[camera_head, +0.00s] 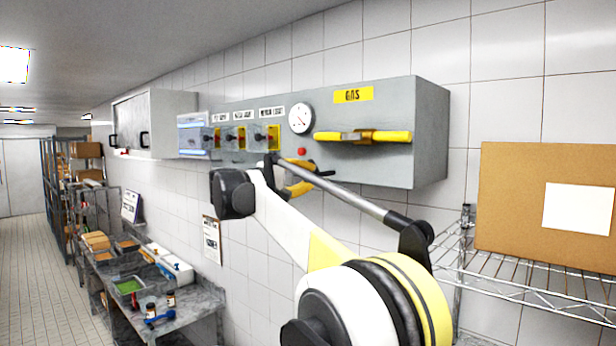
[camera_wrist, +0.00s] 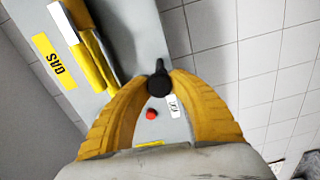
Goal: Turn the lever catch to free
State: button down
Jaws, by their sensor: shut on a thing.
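The lever catch is a small black lever with a round hub on the grey gas panel. It shows in the wrist view (camera_wrist: 158,82) between the fingertips, and its dark end shows in the head view (camera_head: 326,173) below the yellow bar. My gripper (camera_wrist: 160,88) has its yellow fingers shut on it from both sides. In the head view my gripper (camera_head: 312,181) is at the panel's lower edge, partly hidden behind my arm. A white label (camera_wrist: 173,106) lies beside the lever, its text too small to read.
A yellow bar handle (camera_head: 390,136) sits on the panel below a GAS sign (camera_head: 353,95). A red button (camera_head: 301,151) is close by the lever. A gauge (camera_head: 301,118) and several yellow-backed switches are left. A wire shelf (camera_head: 520,285) with a cardboard box (camera_head: 510,215) stands right.

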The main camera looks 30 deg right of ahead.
jog(key=shift+n, duration=0.5)
jog(key=c, duration=1.1)
grip_release()
jog(key=shift+a, duration=0.1)
jog(key=shift+c, duration=0.2)
jog(key=shift+a, duration=0.15)
jog(key=v, duration=1.2)
